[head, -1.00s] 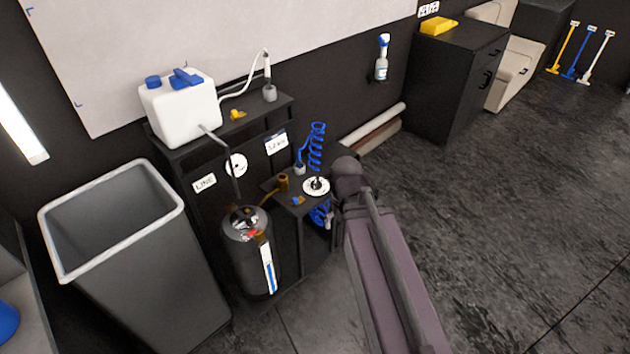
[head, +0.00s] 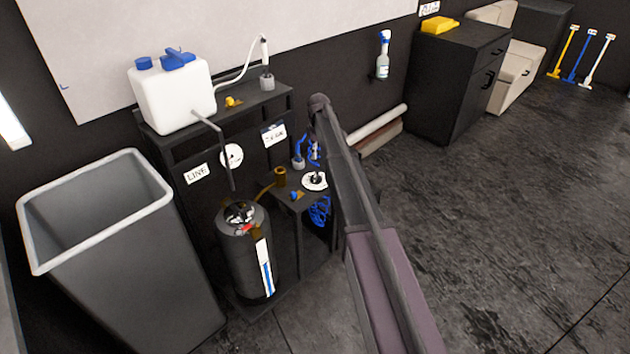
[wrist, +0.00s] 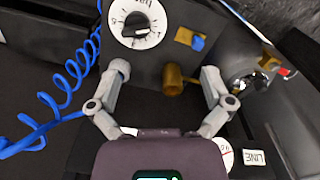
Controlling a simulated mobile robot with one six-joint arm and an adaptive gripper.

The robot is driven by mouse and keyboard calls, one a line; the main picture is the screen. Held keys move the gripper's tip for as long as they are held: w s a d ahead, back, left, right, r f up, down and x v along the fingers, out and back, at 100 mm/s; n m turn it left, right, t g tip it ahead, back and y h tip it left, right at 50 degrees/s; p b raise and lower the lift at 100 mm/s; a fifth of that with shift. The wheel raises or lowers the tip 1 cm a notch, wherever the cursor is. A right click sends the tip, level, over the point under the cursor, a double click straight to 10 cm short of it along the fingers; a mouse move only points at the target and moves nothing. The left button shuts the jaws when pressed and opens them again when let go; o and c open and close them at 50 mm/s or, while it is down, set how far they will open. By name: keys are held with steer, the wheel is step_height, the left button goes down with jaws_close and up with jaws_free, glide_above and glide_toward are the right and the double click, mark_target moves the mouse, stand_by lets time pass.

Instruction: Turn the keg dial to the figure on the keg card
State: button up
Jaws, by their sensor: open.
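The keg dial (head: 314,181), a white disc with marks and a black knob, lies on the low dark shelf beside the keg. In the wrist view the dial (wrist: 137,22) is at the top, partly cut off, with its black pointer knob in the middle. The keg card (head: 274,135) is a small white card on the stand's front; I cannot read its figure surely. The black keg (head: 246,265) stands in front of the stand. My gripper (wrist: 165,73) is open and empty, its fingertips apart and short of the dial. In the head view my arm hides the gripper.
A brass cup (wrist: 173,79) sits between the fingertips in the wrist view, close to the dial. A coiled blue hose (wrist: 62,90) hangs left of the gripper. A LINE label (head: 196,173) and a round gauge (head: 231,156) are on the stand. A grey bin (head: 105,250) stands left.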

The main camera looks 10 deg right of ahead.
steer(key=n, duration=0.2)
glide_above(316, 174)
steer(key=f, duration=0.2)
steer(key=shift+w+r+b, duration=0.2)
steer(key=shift+r+b, duration=0.05)
steer(key=shift+b, duration=0.15)
steer(key=shift+f, duration=0.15)
step_height(316, 174, down, 14)
steer(key=b, duration=1.3)
steer(key=shift+r+b, duration=0.25)
steer(key=shift+b, duration=0.15)
steer(key=c, duration=1)
